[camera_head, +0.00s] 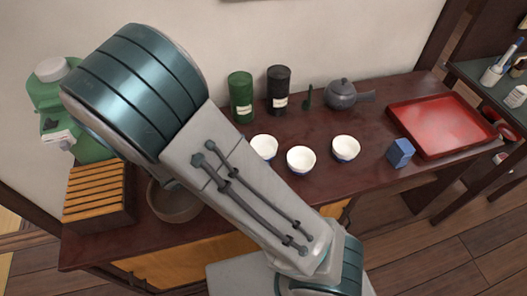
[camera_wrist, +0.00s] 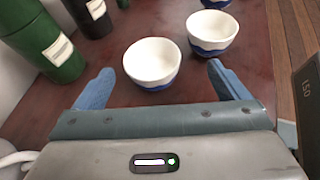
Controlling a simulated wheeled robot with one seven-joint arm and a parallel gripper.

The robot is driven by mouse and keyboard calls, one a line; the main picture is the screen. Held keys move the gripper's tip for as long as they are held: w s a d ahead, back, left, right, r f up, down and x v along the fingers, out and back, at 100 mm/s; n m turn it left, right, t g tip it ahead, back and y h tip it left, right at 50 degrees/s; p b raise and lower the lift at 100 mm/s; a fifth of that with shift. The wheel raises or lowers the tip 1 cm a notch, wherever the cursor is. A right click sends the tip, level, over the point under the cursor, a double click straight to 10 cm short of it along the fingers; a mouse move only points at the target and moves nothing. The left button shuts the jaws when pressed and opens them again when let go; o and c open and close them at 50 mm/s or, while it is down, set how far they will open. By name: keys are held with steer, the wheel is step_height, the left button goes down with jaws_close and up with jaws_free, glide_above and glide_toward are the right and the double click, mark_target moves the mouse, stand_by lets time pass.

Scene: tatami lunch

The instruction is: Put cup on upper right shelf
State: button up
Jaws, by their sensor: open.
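Three white cups with blue bases stand on the dark red table: a left cup (camera_head: 264,147), a middle cup (camera_head: 301,159) and a right cup (camera_head: 346,148). In the wrist view, my gripper (camera_wrist: 160,70) is open, with blue fingers on either side of the nearest cup (camera_wrist: 152,62). The cup sits upright, just ahead of the palm, with visible gaps to both fingers. A second cup (camera_wrist: 212,32) stands behind it to the right; a third shows at the top edge. My arm hides the gripper in the head view. A shelf unit (camera_head: 480,78) stands at the right edge.
A green canister (camera_head: 241,96), a black canister (camera_head: 278,90) and a grey teapot (camera_head: 341,94) stand along the wall. A blue box (camera_head: 400,153) and a red tray (camera_head: 439,126) are on the right. A bowl (camera_head: 172,204) is at the left, partly hidden.

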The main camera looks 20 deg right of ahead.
mark_target(273, 143)
steer(key=shift+w+a+f+n, duration=0.15)
steer(key=shift+w+n, duration=0.05)
steer(key=shift+n, duration=0.1)
steer(key=shift+w+d+f, duration=0.15)
steer(key=shift+d, duration=0.1)
steer(key=x, duration=0.3)
steer(key=b+x, duration=0.1)
steer(key=x, duration=0.2)
steer(key=shift+w+d+f, duration=0.15)
steer(key=shift+w+f, duration=0.2)
steer(key=c, duration=1.2)
steer(key=shift+r, duration=0.1)
